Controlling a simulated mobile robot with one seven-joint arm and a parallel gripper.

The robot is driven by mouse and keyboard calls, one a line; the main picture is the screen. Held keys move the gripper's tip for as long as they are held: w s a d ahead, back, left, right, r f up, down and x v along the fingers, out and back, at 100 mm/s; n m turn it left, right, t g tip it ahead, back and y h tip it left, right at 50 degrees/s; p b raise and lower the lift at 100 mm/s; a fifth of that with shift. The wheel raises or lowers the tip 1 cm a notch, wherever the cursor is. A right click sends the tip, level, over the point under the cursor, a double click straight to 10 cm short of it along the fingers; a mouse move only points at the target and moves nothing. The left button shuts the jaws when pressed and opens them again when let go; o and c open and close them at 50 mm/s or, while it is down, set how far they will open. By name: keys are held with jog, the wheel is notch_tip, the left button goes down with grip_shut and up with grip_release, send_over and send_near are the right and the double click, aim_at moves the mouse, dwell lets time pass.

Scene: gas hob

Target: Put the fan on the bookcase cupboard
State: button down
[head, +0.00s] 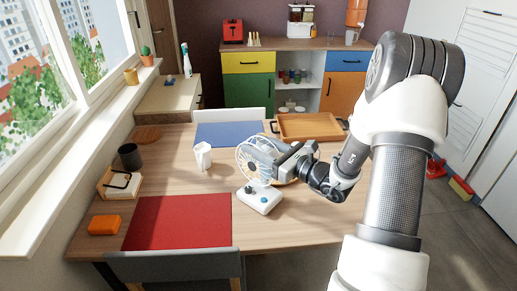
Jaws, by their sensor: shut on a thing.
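The fan stands over the wooden table, with a round wire cage (245,165) and a white base (260,200) with blue knobs. My gripper (266,158) reaches in from the right and is shut on the fan near its head. The jaws partly hide the cage and the neck. I cannot tell whether the base touches the table. A cupboard with coloured doors and open middle shelves (300,88) stands against the back wall. Its wooden top (272,45) shows some bare room between the items on it.
On the table (180,180) are a white cup (203,156), a wooden tray (310,126), a dark cup (130,156), an orange block (104,225), and red (180,222) and blue mats. Chairs stand at the front and back. A red toaster (232,31) occupies the cupboard's left end.

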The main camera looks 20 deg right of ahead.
jog(key=shift+f, duration=0.1)
jog(key=shift+f, duration=0.2)
jog(key=c, duration=1)
grip_release()
